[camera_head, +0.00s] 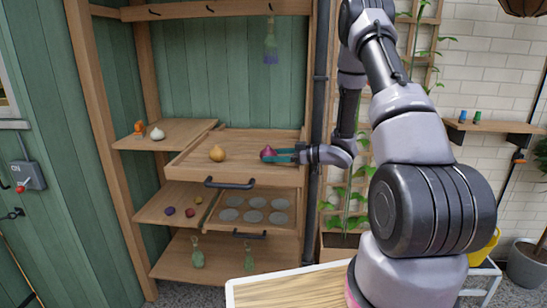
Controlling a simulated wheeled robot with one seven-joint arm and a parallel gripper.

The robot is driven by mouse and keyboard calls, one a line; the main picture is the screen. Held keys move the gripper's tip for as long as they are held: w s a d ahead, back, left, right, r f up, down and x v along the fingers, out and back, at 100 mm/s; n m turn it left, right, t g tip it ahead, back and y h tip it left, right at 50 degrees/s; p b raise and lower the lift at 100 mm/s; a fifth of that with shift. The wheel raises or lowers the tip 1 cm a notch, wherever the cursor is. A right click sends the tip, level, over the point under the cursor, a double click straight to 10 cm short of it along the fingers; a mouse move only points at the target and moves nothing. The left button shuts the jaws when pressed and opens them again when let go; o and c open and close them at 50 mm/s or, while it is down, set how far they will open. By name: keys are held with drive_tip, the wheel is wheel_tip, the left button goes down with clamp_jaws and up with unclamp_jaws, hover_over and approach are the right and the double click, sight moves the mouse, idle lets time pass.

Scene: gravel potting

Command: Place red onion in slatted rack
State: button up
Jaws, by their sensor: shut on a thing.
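The red onion (266,151) is small and dark red-purple, at the right part of a pulled-out wooden tray that looks like the slatted rack (200,169). My gripper (275,156) reaches in from the right, low over the tray, and is shut on the red onion. Its teal fingers cover part of the onion. I cannot tell whether the onion touches the tray floor. A yellow onion (217,154) sits in the same tray, to the left. The slats are too small to make out.
A white garlic-like bulb (157,133) and a small orange item (139,128) stand on the upper left shelf. Below are a drawer with round discs (255,217), several small round items (190,212), and bottles (197,254). A black pole (316,120) stands close right of the tray.

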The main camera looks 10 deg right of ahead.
drive_tip(key=shift+f, duration=0.5)
drive_tip(key=shift+s+f, duration=0.15)
drive_tip(key=shift+f, duration=0.1)
drive_tip(key=o, duration=1.4)
drive_tip(key=shift+s+f, duration=0.15)
drive_tip(key=shift+r, duration=0.4)
drive_tip(key=v, duration=1.2)
drive_tip(key=shift+w+r, duration=0.2)
drive_tip(key=shift+r, duration=0.05)
